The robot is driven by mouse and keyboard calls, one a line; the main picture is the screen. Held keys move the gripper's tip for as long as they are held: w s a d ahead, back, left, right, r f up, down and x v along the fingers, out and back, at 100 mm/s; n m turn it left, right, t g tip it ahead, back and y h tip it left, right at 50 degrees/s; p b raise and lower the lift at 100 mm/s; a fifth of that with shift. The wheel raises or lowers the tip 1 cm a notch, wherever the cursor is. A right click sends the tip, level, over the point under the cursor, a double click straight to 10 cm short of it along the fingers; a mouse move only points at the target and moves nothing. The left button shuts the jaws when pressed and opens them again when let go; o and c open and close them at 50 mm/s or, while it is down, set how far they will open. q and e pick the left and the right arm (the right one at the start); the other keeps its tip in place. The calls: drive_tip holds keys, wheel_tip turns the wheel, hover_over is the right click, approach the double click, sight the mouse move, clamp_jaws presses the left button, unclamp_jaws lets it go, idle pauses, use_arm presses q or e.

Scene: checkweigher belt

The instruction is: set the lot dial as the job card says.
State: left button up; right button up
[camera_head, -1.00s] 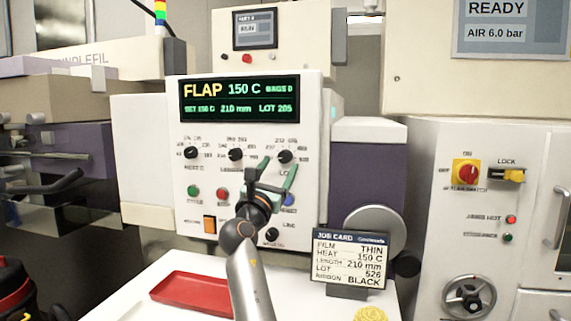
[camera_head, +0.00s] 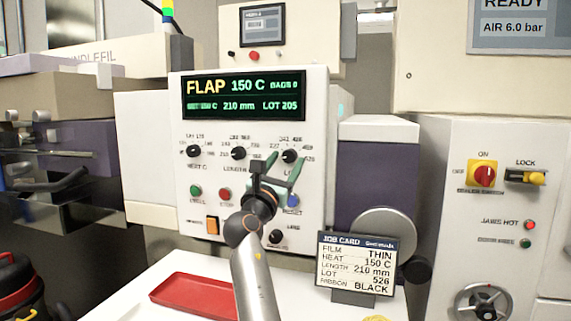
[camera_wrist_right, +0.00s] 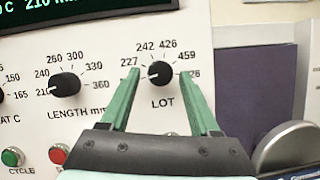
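The black lot dial (camera_head: 289,156) is at the right of the knob row on the white panel. In the right wrist view the dial (camera_wrist_right: 160,73) has marks 227, 242, 426, 459 and a partly hidden 526; its lower left is covered by a finger. My right gripper (camera_head: 285,163) is open in front of it, its green fingers either side of the dial with gaps visible. Contact with the panel cannot be told. The display (camera_head: 240,97) reads LOT 205. The job card (camera_head: 357,262) reads lot 526. My left gripper is out of view.
The heat knob (camera_head: 194,151) and length knob (camera_head: 238,153) are left of the lot dial. Green (camera_head: 196,191), red (camera_head: 225,194) and blue (camera_head: 293,201) buttons sit below. A red tray (camera_head: 195,294) lies on the white table; a round grey part (camera_head: 385,232) stands behind the card.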

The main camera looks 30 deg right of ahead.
clamp_jaws()
